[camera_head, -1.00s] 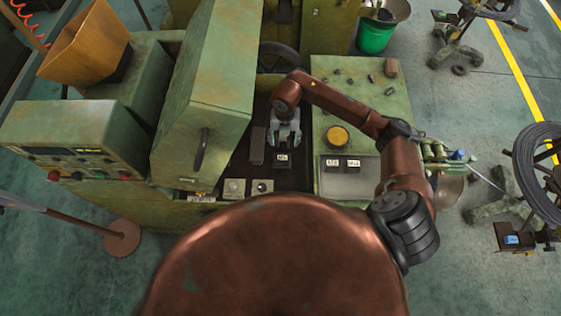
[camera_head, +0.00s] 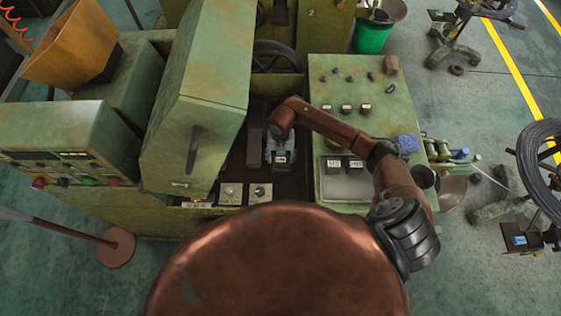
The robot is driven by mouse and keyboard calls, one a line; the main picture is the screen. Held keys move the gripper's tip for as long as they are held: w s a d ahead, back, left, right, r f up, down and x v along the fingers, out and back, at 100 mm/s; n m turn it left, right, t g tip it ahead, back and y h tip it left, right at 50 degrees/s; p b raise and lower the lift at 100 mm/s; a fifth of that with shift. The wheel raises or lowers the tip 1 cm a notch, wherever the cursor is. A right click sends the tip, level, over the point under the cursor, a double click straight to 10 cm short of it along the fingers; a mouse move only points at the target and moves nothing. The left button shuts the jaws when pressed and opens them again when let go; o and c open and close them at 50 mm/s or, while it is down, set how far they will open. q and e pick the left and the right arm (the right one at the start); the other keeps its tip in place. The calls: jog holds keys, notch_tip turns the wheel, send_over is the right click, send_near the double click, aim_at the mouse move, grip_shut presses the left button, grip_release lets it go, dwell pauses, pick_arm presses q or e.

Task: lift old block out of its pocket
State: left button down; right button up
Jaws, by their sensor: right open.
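A dark block with a white label (camera_head: 280,160) sits in the dark machine bed between the green cover and the green side table. I take it for the old block; its pocket's edges are too small and shaded to make out. My right gripper (camera_head: 281,151) is open and points down right at this block, its grey fingers partly covering it. I cannot tell whether the fingers touch it. A longer dark block (camera_head: 255,147) stands just left of the gripper. My left gripper is not in view.
The open green cover (camera_head: 200,95) rises close on the left. On the side table, a grey tray (camera_head: 345,187) holds two labelled dark blocks, and more labelled blocks (camera_head: 346,109) stand behind my forearm. Two light square plates (camera_head: 245,194) lie in front.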

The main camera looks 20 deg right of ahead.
jog(key=shift+f, duration=0.35)
jog(key=shift+c, duration=0.4)
grip_shut()
jog(key=shift+r, duration=0.1)
